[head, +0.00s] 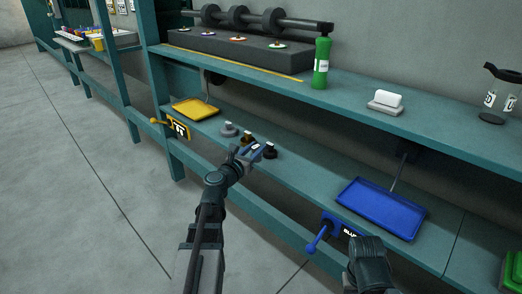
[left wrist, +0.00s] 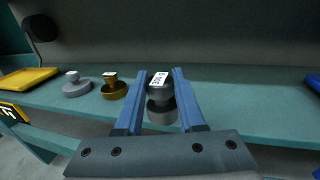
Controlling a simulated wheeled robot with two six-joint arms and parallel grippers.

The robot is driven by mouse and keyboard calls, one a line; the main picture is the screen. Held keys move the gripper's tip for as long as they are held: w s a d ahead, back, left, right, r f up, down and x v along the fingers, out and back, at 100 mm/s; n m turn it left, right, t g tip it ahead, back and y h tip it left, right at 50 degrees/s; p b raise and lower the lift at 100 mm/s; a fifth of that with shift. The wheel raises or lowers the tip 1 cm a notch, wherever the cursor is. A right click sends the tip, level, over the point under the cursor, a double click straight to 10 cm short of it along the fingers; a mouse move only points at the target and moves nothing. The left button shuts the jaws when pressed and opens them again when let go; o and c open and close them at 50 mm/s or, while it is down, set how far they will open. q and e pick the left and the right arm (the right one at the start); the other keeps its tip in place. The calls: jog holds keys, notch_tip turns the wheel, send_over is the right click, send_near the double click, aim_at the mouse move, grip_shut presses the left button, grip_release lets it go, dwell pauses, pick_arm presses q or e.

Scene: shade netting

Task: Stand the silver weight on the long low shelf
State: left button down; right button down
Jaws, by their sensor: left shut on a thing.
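My left gripper (head: 263,149) is over the long low shelf (head: 312,178), shut on a dark grey weight (left wrist: 162,112) with a labelled knob. This weight also shows at the fingertips in the head view (head: 270,152). I cannot tell whether its base touches the shelf. A light grey, silver-looking weight (left wrist: 76,87) stands upright on the shelf to the left, apart from the gripper; it also shows in the head view (head: 229,131). A brass weight (left wrist: 114,88) stands between the two. My right gripper is not in view.
A yellow tray (head: 195,109) is left of the weights and a blue tray (head: 382,208) is to the right. Bare shelf lies between the weights and the blue tray.

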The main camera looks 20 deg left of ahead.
pick_arm(q)
jog(key=w+d, duration=0.3)
jog(key=d, duration=0.1)
jog(key=w+d+f+b, duration=0.1)
jog(key=w+d, duration=0.2)
jog(key=d, duration=0.1)
jog(key=w+d, duration=0.3)
jog(key=d, duration=0.2)
jog(key=shift+f, duration=0.25)
jog(key=shift+f+b, duration=0.1)
jog(key=shift+b, duration=0.25)
notch_tip(320, 180, down, 3)
jog(key=b, duration=0.3)
jog(key=shift+f, duration=0.2)
jog(key=shift+f+b, duration=0.15)
jog(key=shift+b, duration=0.2)
jog(key=c, duration=0.5)
grip_release()
